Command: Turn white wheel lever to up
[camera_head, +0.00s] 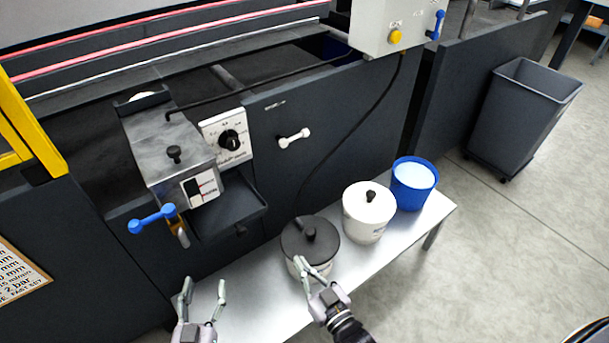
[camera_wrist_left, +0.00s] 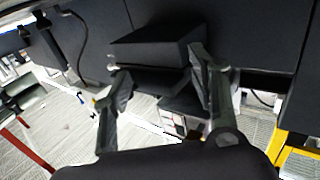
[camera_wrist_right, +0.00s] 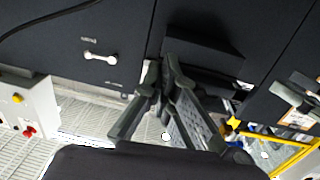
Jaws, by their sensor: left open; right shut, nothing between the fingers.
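The white wheel lever (camera_head: 294,138) is a short white handle with rounded ends on the dark machine panel, right of the dial plate. In the head view it lies near horizontal, its right end slightly higher. It also shows in the right wrist view (camera_wrist_right: 100,57), at the upper left. My right gripper (camera_head: 302,268) is shut and empty, below the lever in the head view and over the black-lidded pot. My left gripper (camera_head: 203,288) is open and empty, at the bottom left, away from the lever. Neither gripper touches the lever.
A black-lidded pot (camera_head: 311,239), a white lidded pot (camera_head: 368,213) and a blue bucket (camera_head: 414,184) stand on the metal bench (camera_head: 252,289). A dial plate (camera_head: 228,137), a blue lever (camera_head: 152,219) and a dark tray (camera_head: 228,208) are left of the white lever. A black cable (camera_head: 349,133) hangs right of it.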

